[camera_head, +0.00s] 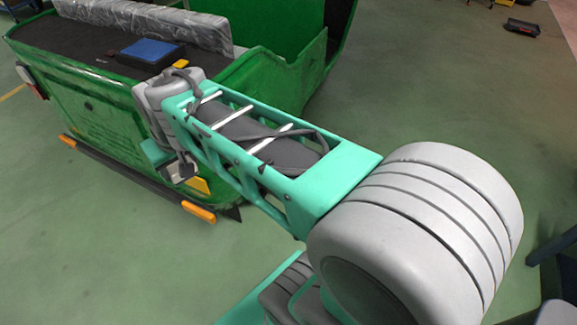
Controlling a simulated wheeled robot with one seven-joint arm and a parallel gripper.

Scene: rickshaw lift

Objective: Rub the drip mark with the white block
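My arm reaches from the lower right to the near side of a green rickshaw (95,110). My gripper (179,170) is small and partly hidden by my own arm, close in front of the green panel. I cannot tell whether it touches the panel or whether its fingers are open or shut. I cannot make out the white block; a small pale patch shows at the gripper, but I cannot tell what it is. I cannot make out a drip mark on the visible part of the panel, and my arm hides part of it.
A flat blue object (149,51) and a small yellow object (181,64) lie on the rickshaw's dark top (75,45). A grey padded strip (150,22) stands behind them. Orange lamps (198,212) line the lower edge. The green floor (450,90) at right is mostly clear.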

